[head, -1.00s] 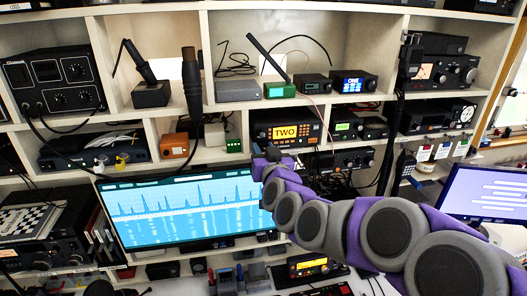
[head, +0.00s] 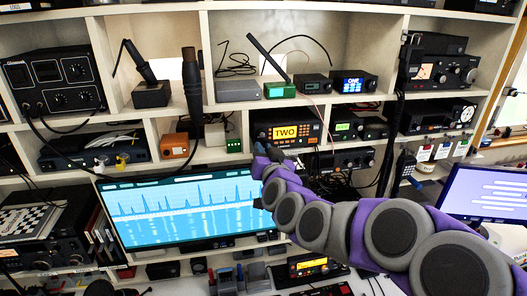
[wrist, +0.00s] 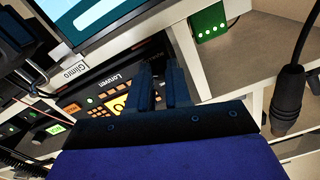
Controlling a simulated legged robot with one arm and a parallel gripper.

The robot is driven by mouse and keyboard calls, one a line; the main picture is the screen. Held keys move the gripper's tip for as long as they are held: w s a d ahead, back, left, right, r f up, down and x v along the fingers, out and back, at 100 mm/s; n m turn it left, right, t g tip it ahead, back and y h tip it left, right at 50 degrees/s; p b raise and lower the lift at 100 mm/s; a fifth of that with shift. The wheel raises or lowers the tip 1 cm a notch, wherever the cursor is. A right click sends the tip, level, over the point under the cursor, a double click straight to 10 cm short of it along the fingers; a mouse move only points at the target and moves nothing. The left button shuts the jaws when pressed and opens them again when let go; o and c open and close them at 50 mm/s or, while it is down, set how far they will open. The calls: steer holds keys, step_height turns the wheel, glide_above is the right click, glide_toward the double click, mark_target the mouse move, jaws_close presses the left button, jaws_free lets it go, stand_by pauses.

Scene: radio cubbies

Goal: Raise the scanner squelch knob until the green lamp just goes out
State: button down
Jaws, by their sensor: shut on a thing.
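The black radio with the yellow TWO display (head: 285,132) sits in the middle cubby. In the wrist view its front (wrist: 118,103) appears turned over, with orange buttons beside the display. My gripper (head: 266,150) is at the radio's lower left end. In the wrist view my gripper's dark fingers (wrist: 160,76) are close together over that end of the radio. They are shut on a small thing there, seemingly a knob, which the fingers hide. A small green spot (wrist: 89,100) shows on the radio's front; I cannot tell if it is the lamp.
A green box (head: 234,145) with several pale dots and an orange box (head: 175,145) stand to the left. A wide monitor (head: 183,210) is below. Smaller radios (head: 345,128) fill the right side.

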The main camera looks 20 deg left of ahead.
steer(key=m, duration=0.6)
steer(key=shift+f+m, duration=0.1)
steer(key=shift+m, duration=0.3)
stand_by(0.4)
steer(key=c, duration=1.1)
jaws_free()
steer(key=shift+o, duration=0.2)
steer(key=shift+d, duration=0.1)
steer(key=b+v, duration=0.6)
steer(key=v, duration=1.1)
steer(key=shift+f, duration=0.25)
steer(key=shift+s, duration=0.15)
